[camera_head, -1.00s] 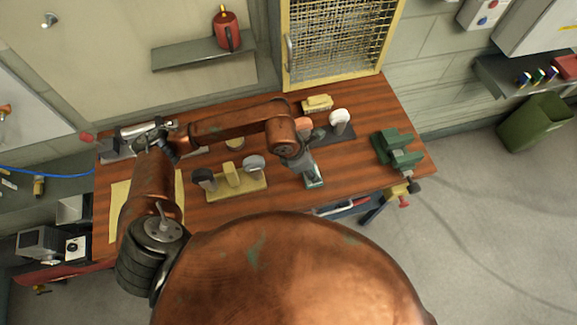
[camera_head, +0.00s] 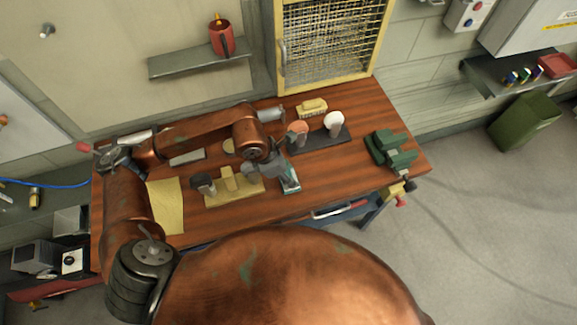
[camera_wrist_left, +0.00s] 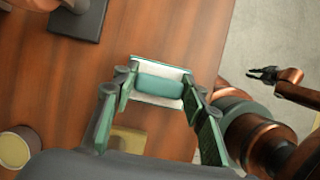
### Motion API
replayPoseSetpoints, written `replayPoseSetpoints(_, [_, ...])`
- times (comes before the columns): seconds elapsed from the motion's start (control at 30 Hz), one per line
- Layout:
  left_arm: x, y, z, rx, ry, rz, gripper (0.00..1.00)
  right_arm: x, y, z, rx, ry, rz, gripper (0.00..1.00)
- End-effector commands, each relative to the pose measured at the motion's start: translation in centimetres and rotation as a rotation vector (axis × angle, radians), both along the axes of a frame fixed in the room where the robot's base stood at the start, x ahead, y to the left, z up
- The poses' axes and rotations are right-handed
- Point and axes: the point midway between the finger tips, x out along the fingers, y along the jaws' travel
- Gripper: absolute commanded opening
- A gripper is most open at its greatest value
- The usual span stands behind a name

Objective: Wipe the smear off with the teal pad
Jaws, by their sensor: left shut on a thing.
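The teal pad (camera_wrist_left: 162,86), with a whitish base, sits between the fingertips of my left gripper (camera_wrist_left: 160,92) in the left wrist view. In the head view the pad (camera_head: 291,183) shows just beyond my left gripper (camera_head: 284,175), near the front middle of the wooden table (camera_head: 370,180). My left gripper is shut on it. I cannot tell whether the pad touches the tabletop. I cannot make out the smear in either view. My right gripper (camera_wrist_left: 264,74) shows small and dark over the floor in the left wrist view; its finger state is unclear.
A yellow rack (camera_head: 240,194) stands just left of my left gripper. A dark rack (camera_head: 326,142) with round-headed tools stands behind it to the right. A green vise (camera_head: 388,150) is at the table's right end. A yellow sheet (camera_head: 166,205) lies at the left. A yellow brush (camera_head: 312,107) lies behind.

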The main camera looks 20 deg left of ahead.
Motion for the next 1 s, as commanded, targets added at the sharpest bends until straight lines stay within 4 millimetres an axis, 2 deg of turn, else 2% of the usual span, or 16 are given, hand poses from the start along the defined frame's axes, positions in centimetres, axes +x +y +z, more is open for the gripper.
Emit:
replayPoseSetpoints(0.03, [0.0, 0.0, 0.8, 0.000, -0.002, -0.001, 0.17, 0.2, 0.0, 0.5, 0.000, -0.002, 0.000, 0.16])
replayPoseSetpoints(0.5, [0.1, -0.4, 4.9, 0.000, -0.004, -0.007, 0.17, 0.7, 0.0, 2.4, 0.000, -0.010, 0.000, 0.16])
replayPoseSetpoints(1.0, [0.1, -0.4, 5.3, 0.000, -0.001, -0.007, 0.17, 0.6, 0.0, 2.5, 0.000, -0.010, 0.000, 0.16])
